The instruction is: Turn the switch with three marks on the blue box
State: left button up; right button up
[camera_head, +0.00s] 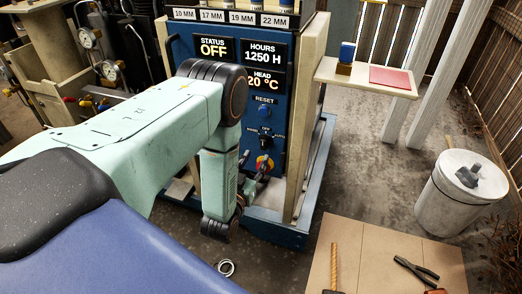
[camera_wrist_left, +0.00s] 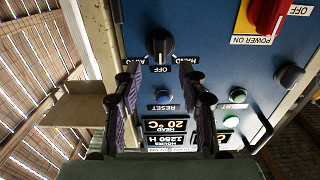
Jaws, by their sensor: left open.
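The blue box (camera_head: 288,100) stands upright in the middle of the head view. Its black switch (camera_head: 266,142) with three marks, OFF among them, is below the RESET button. In the left wrist view, which shows the panel upside down, the switch (camera_wrist_left: 160,44) has its knob standing out between labels. My left gripper (camera_wrist_left: 161,75) is open and empty, its two fingers pointing at the panel on either side of the switch's line. The switch lies just beyond the fingertips; contact cannot be told. In the head view my left arm partly hides the panel. My right gripper is out of view.
A red and yellow power switch (camera_wrist_left: 267,14) is near the black switch. A wooden shelf (camera_head: 352,76) juts out right. A grey bin (camera_head: 455,200) stands on the floor.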

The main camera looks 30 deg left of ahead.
aim_at(262, 145)
pick_arm(q)
jog(key=b+x, duration=0.1)
jog(key=x, duration=0.3)
jog(key=shift+w+a, duration=0.1)
jog(key=shift+w, duration=0.3)
jog(key=shift+w+a, duration=0.25)
jog(key=shift+w, duration=0.2)
jog(key=shift+d+r, duration=0.1)
jog(key=shift+c, duration=0.2)
grip_shut()
